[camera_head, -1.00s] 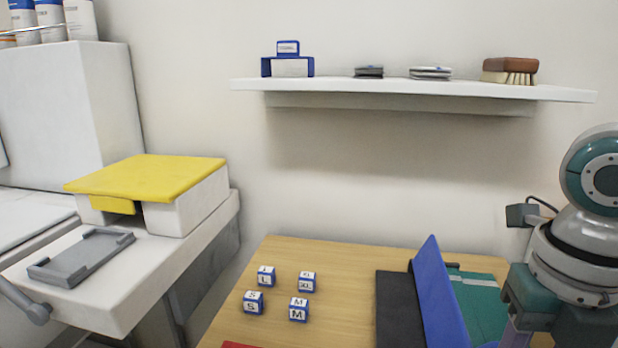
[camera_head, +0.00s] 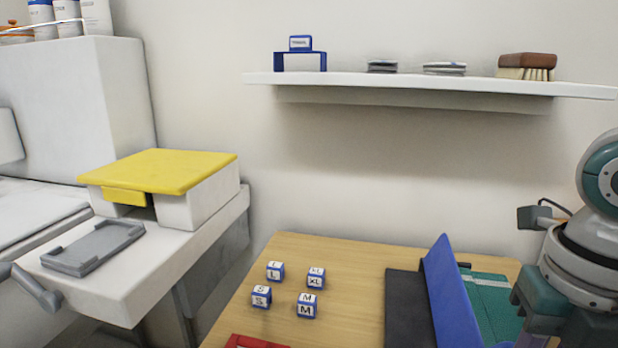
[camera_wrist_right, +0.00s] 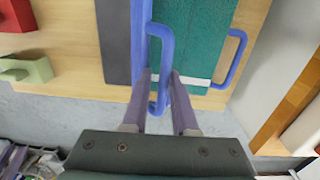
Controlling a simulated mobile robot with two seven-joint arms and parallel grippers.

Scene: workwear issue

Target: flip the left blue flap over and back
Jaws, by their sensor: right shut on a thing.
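The left blue flap (camera_head: 451,296) stands raised on edge, tilted, between a dark grey panel (camera_head: 406,309) and a green folded garment (camera_head: 489,300) on the wooden table. In the right wrist view the flap shows nearly edge-on (camera_wrist_right: 139,35), with its blue loop handle (camera_wrist_right: 156,106) reaching down between my fingers. My right gripper (camera_wrist_right: 160,78) is shut on this handle. In the head view my right arm comes in from the right, and its fingers are hard to make out. My left gripper is not in view.
Several lettered size cubes (camera_head: 307,305) stand on the table (camera_head: 352,262) left of the folding board. Another blue loop handle (camera_wrist_right: 236,60) lies right of the garment. A wall shelf (camera_head: 430,86) runs above; a yellow-topped box (camera_head: 160,170) stands at left.

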